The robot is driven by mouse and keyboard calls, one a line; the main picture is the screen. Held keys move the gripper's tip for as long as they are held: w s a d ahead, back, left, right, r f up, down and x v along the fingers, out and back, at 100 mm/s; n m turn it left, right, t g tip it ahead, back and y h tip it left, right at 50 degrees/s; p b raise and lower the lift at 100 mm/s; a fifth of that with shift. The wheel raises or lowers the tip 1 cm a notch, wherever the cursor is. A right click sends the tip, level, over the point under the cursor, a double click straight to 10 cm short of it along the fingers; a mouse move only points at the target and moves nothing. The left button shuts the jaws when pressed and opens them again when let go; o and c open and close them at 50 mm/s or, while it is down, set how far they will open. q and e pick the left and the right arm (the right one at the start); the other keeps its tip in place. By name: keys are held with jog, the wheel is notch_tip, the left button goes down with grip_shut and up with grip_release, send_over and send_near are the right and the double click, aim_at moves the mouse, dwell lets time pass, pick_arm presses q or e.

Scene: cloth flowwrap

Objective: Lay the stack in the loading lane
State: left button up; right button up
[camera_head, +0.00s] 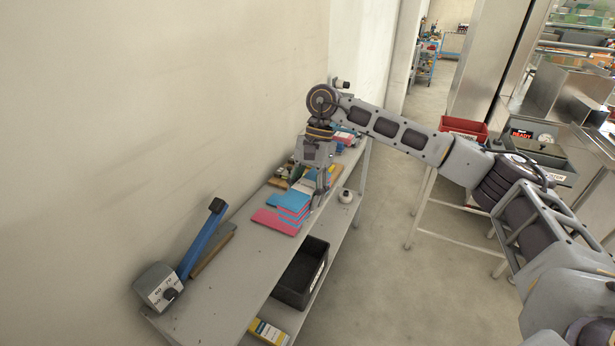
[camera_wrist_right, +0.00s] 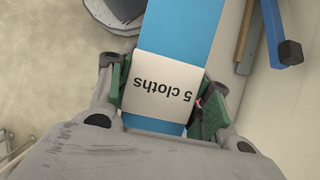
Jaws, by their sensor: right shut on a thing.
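A blue cloth stack with a white band reading "5 cloths" (camera_wrist_right: 180,38) lies between the fingers of my right gripper (camera_wrist_right: 162,100) in the right wrist view. The fingers are shut on its two sides at the band. In the head view my right gripper (camera_head: 317,186) points down over the grey bench by the wall, at the far end of blue and pink cloths (camera_head: 287,202). The fingers partly hide the band there. I cannot tell from the head view whether the held stack touches the bench. I cannot make out the loading lane for certain. My left gripper is not in view.
The grey bench (camera_head: 215,285) holds a blue-handled lever device (camera_head: 160,287) near its front end and small items behind my gripper. A black bin (camera_head: 301,272) sits on the lower shelf.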

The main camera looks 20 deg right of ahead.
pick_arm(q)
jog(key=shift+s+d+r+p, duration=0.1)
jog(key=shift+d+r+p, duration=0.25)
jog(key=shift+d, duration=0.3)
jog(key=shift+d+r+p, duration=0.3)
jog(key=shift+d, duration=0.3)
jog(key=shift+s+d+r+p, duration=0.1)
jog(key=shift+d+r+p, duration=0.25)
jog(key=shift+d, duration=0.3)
pick_arm(e)
jog(key=w+a+r+m+t, duration=0.1)
jog(key=w+a+m+t, duration=0.1)
jog(key=a+m, duration=0.4)
jog(key=w+a+r+m+t, duration=0.1)
jog(key=w+a+m+t, duration=0.2)
jog(key=m, duration=0.7)
jog(key=shift+a+m+t, duration=0.4)
jog(key=shift+a+t, duration=0.1)
jog(key=shift+a, duration=0.85)
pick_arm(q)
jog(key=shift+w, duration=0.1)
pick_arm(e)
jog(key=shift+w, duration=0.1)
